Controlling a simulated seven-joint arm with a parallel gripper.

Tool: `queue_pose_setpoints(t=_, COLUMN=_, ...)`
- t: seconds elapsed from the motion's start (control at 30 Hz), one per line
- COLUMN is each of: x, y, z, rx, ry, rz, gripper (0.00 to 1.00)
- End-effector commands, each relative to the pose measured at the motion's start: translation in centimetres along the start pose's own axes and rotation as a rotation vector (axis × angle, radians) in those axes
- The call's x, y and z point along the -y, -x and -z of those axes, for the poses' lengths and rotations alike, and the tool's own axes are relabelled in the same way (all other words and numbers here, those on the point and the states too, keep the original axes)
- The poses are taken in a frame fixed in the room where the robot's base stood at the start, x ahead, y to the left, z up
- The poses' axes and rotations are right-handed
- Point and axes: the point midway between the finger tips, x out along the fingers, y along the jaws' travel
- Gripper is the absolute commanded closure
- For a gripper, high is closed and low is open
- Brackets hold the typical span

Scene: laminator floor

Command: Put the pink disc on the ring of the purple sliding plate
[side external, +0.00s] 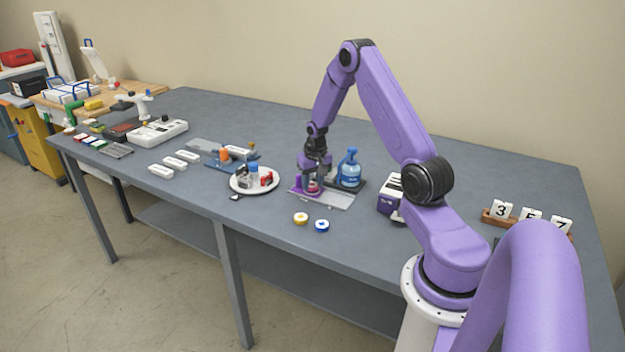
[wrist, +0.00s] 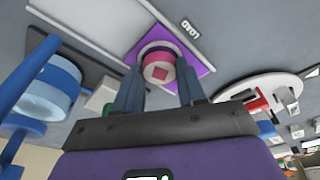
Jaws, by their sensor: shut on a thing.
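My gripper (side external: 314,172) is shut on the pink disc (wrist: 158,72), which shows between the fingertips in the wrist view with a red square on its face. In the side view the pink disc (side external: 313,188) is low under the fingers, at the purple sliding plate (side external: 299,187). The purple sliding plate (wrist: 197,62) lies behind the disc in the wrist view, on a pale grey base (side external: 335,201). The disc and fingers cover most of the ring, and I cannot tell whether the disc touches it.
A white plate (side external: 240,188) with small items is to the left. A yellow disc (side external: 301,218) and a blue disc (side external: 322,226) lie near the front edge. A purple-and-white box (side external: 389,203) stands further right.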

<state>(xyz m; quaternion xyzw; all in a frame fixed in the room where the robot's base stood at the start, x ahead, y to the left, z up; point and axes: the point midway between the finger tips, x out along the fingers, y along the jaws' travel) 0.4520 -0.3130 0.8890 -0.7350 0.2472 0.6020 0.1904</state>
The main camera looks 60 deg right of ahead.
Motion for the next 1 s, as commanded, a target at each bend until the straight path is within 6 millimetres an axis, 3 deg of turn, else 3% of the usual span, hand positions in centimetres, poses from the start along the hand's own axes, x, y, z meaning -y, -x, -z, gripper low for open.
queue_pose_setpoints(t=0.23, x=0.0, y=-0.4, z=-0.1, rx=0.0, ry=0.001, rz=0.0, gripper=0.93)
queue_pose_setpoints(t=0.27, x=0.0, y=-0.4, z=-0.1, rx=0.001, ry=0.001, rz=0.0, gripper=0.5)
queue_pose_setpoints(t=0.3, x=0.0, y=-0.4, z=-0.1, rx=0.001, ry=0.001, rz=0.0, gripper=0.37)
queue_pose_setpoints(t=0.33, x=0.0, y=-0.4, z=-0.1, rx=0.0, ry=0.001, rz=0.0, gripper=0.35)
queue_pose_setpoints(t=0.67, x=0.0, y=-0.1, z=0.0, rx=-0.001, ry=0.001, rz=0.0, gripper=0.35)
queue_pose_setpoints(t=0.87, x=0.1, y=1.9, z=0.2, rx=-0.003, ry=0.003, rz=0.0, gripper=0.35)
queue_pose_setpoints(t=1.0, x=0.0, y=4.4, z=0.3, rx=-0.003, ry=0.0, rz=0.0, gripper=0.35)
